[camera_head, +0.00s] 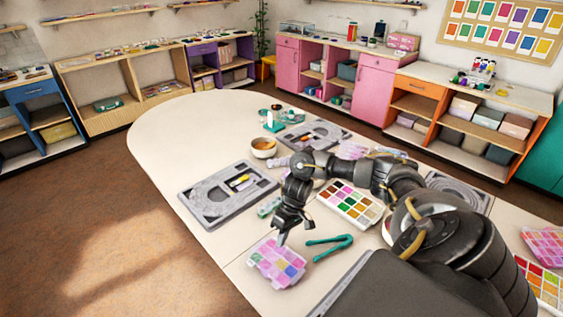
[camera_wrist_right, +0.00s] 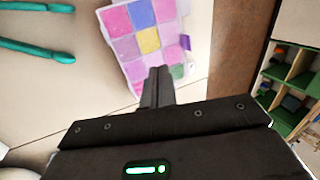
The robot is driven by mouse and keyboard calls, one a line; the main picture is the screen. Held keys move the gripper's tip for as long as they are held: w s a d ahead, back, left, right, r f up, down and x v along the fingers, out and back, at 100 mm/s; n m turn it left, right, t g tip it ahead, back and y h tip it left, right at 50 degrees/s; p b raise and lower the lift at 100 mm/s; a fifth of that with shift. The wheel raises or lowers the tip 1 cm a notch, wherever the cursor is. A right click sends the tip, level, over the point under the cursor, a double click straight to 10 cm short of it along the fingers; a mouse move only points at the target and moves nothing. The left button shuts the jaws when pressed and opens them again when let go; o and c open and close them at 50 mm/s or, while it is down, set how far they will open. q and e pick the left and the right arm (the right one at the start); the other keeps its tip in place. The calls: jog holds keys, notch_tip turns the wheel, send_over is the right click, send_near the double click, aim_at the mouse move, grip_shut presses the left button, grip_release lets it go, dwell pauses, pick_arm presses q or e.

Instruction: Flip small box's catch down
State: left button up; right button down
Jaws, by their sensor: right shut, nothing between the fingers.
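The small box (camera_head: 277,264) is a clear case with pink, purple and blue bead compartments near the table's front edge. It also shows in the right wrist view (camera_wrist_right: 140,32), its lid looking closed. A small purple tab (camera_wrist_right: 185,42), probably the catch, sticks out from its right edge there. Whether the tab is up or down I cannot tell. My right gripper (camera_head: 282,241) is over the box's far edge; in the wrist view its shut, empty fingers (camera_wrist_right: 160,74) overlap the box's lower edge. I cannot tell whether they touch it. My left gripper is not in view.
Teal tweezers (camera_head: 330,246) lie just right of the box. A white bead palette (camera_head: 350,204) and a grey bead board (camera_head: 228,194) lie farther back. A bowl (camera_head: 264,147) stands beyond. The table's left part is clear.

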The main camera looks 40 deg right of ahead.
aim_at(267, 269)
jog(key=x, duration=0.5)
jog(key=shift+a+f+p, duration=0.15)
jog(key=shift+f+p, duration=0.15)
jog(key=shift+p, duration=0.05)
jog(key=a+p, duration=0.1)
jog(key=a, duration=0.2)
jog(key=shift+s+p, duration=0.15)
jog(key=shift+p, duration=0.2)
jog(key=shift+a+f, duration=0.15)
jog(key=shift+a, duration=0.4)
